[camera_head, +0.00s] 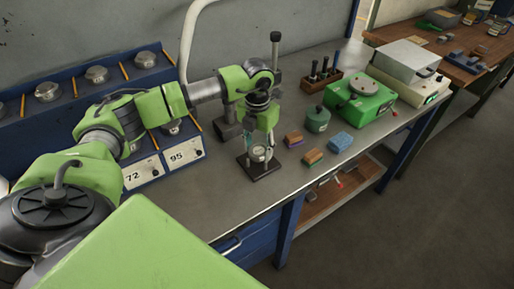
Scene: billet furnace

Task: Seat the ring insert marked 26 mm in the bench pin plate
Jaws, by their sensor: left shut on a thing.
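My left gripper (259,149) reaches in from the left and points down over the bench pin plate (267,171), a small dark square plate on the grey bench. It is shut on a pale metallic ring-shaped piece (258,154), which I take to be the ring insert. The piece is at or just above the plate; I cannot tell whether it touches or is seated on the pin. The fingers partly cover it, and no 26 mm mark is readable. My right gripper is not in view.
Right of the plate lie two small brown-topped blocks (313,157), a blue block (341,142) and a green round container (317,119). A green device (360,100) and a tool rack (320,77) stand farther back. A dark stand (228,125) rises behind the plate. The bench front is clear.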

